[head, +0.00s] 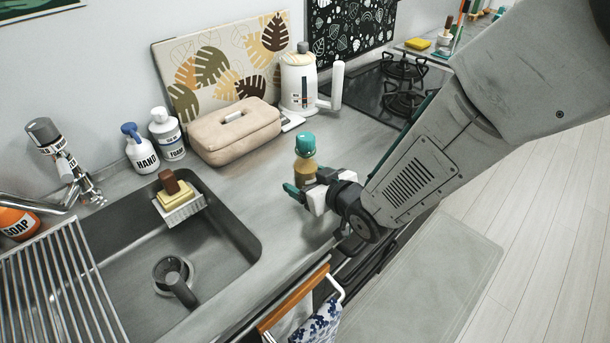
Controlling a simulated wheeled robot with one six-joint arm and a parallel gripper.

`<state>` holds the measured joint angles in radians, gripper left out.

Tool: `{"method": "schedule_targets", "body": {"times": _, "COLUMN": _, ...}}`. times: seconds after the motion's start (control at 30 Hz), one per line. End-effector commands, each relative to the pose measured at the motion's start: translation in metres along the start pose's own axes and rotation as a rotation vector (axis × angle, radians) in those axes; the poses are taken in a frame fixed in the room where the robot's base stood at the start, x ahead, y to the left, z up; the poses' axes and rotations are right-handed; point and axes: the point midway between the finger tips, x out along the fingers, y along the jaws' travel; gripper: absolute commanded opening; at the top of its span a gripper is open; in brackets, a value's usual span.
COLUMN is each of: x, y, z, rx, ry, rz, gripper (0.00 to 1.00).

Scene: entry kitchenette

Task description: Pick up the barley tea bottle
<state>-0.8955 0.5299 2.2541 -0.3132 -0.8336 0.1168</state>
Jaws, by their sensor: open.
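The barley tea bottle (305,164) stands upright on the grey counter (262,205), right of the sink. It has a teal cap and a brown body. My gripper (305,188) reaches in from the right at the bottle's lower part. A green-tipped finger shows at the bottle's left front side, and the white gripper body is just right of it. The gripper is open. The bottle's lower part is partly hidden by the gripper, so I cannot tell whether the fingers touch it.
A beige case (233,133) and a white kettle (299,82) stand behind the bottle. The sink (235,235) lies left, holding a dark mug (172,275). Soap bottles (141,150) stand at the back left. A stove (375,88) is behind right. A towel (318,322) hangs in front.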

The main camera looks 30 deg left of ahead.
Motion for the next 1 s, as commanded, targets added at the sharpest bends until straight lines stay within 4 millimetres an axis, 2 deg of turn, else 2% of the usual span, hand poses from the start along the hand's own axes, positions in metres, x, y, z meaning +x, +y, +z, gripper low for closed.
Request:
{"method": "schedule_targets", "body": {"times": 0.17, "x": 0.000, "y": 0.000, "z": 0.000, "rx": 0.000, "ry": 0.000, "rz": 0.000, "gripper": 0.79}}
{"method": "schedule_targets", "body": {"times": 0.27, "x": 0.000, "y": 0.000, "z": 0.000, "rx": 0.000, "ry": 0.000, "rz": 0.001, "gripper": 0.56}}
{"method": "schedule_targets", "body": {"times": 0.4, "x": 0.000, "y": 0.000, "z": 0.000, "rx": 0.001, "ry": 0.000, "rz": 0.001, "gripper": 0.17}}
{"method": "schedule_targets", "body": {"times": 0.43, "x": 0.000, "y": 0.001, "z": -0.002, "rx": 0.000, "ry": 0.003, "rz": 0.001, "gripper": 0.12}}
{"method": "schedule_targets", "body": {"times": 0.77, "x": -0.001, "y": 0.001, "z": -0.004, "rx": 0.000, "ry": 0.005, "rz": 0.001, "gripper": 0.12}}
{"method": "schedule_targets", "body": {"times": 1.0, "x": -0.007, "y": 0.001, "z": -0.019, "rx": 0.001, "ry": 0.006, "rz": 0.002, "gripper": 0.12}}
